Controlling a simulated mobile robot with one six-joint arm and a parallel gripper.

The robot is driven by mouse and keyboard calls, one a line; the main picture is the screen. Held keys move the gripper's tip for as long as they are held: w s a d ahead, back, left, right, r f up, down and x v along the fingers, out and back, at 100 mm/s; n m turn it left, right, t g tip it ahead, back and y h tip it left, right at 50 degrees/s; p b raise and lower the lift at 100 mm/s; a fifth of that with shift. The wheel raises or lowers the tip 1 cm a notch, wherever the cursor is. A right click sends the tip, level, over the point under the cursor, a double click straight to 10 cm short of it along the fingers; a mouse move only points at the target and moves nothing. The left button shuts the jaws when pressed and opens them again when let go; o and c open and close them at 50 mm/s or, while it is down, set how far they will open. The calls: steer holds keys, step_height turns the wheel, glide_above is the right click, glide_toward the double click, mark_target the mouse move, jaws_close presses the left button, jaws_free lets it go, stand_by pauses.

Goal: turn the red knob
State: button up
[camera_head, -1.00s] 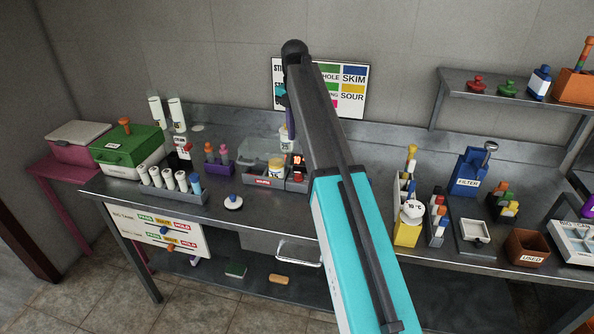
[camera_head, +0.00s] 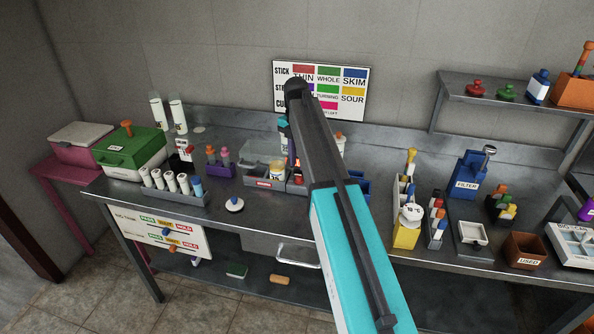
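A small device with a red part (camera_head: 299,178) stands on the bench at the middle, partly behind my forearm; I cannot make out a knob on it. A red knob-like piece (camera_head: 477,86) sits on the upper right shelf beside a green one. My arm bends at its top and its dark wrist hangs down to my gripper (camera_head: 293,160), just above or in front of the small device. The fingers are too small and too covered to tell open from shut, or whether they touch anything.
A grey tray of white tubes (camera_head: 180,198) and a white disc with a blue knob (camera_head: 234,204) are left of my arm. A yellow holder (camera_head: 406,235), a blue filter stand (camera_head: 470,175) and a brown bin (camera_head: 526,250) are right. A label sign (camera_head: 345,103) hangs behind.

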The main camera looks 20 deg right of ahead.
mark_target(298, 175)
steer(key=shift+f+p, duration=0.4)
steer(key=shift+f, duration=2)
